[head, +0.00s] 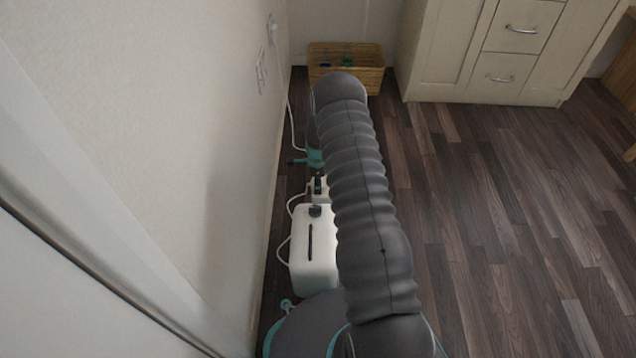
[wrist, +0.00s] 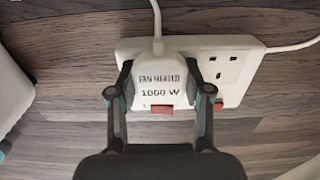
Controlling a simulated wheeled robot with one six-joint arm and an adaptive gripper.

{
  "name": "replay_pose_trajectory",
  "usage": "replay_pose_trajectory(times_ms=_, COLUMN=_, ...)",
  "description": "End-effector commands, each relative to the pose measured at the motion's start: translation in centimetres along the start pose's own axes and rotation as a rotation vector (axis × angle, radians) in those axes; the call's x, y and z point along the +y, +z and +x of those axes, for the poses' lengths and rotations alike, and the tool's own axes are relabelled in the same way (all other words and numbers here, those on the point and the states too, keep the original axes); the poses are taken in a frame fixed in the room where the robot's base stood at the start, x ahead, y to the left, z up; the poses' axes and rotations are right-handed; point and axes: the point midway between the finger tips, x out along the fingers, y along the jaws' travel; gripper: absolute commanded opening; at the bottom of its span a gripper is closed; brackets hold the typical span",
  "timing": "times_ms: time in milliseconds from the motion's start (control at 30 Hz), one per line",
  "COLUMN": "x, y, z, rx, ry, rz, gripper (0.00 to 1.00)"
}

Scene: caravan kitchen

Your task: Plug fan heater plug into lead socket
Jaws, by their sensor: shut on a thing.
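The fan heater plug (wrist: 160,78) is white, marked "FAN HEATER 1000 W", with a white cord leaving its top. My gripper (wrist: 158,88) is shut on it, one dark finger on each side. The white lead socket (wrist: 245,62) lies on the floor under and to the right of the plug. The plug covers the lead's left outlet; the right outlet is bare, with a red switch below it. A red switch also shows at the plug's lower edge. I cannot tell whether the plug's pins are in. In the head view the white lead (head: 321,197) is partly hidden by my arm.
A white box with a dark slot (head: 313,250) stands nearer in the head view, close to the wall (head: 150,130). A wicker basket (head: 368,72) and cream cabinets (head: 480,50) stand at the back. The wooden floor (head: 500,230) to the right is clear.

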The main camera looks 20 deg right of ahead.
Motion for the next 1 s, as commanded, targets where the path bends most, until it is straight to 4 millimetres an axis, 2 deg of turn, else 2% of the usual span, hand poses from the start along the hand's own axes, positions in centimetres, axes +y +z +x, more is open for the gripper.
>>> replay_pose_trajectory(times_ms=467, x=0.0, y=0.0, z=1.0, rx=0.0, ry=-0.002, rz=0.0, gripper=0.16)
replay_pose_trajectory(times_ms=633, x=0.0, y=0.0, z=1.5, rx=0.0, ry=-0.002, rz=0.0, gripper=0.19)
replay_pose_trajectory(times_ms=667, x=0.0, y=0.0, z=1.5, rx=-0.001, ry=-0.003, rz=0.0, gripper=0.61)
replay_pose_trajectory(times_ms=733, x=0.1, y=0.0, z=1.6, rx=0.0, ry=-0.001, rz=0.0, gripper=0.78)
replay_pose_trajectory(times_ms=767, x=0.1, y=0.0, z=1.6, rx=0.0, ry=0.0, rz=0.0, gripper=0.83)
replay_pose_trajectory(times_ms=1000, x=0.2, y=0.0, z=1.4, rx=0.0, ry=0.002, rz=0.0, gripper=0.83)
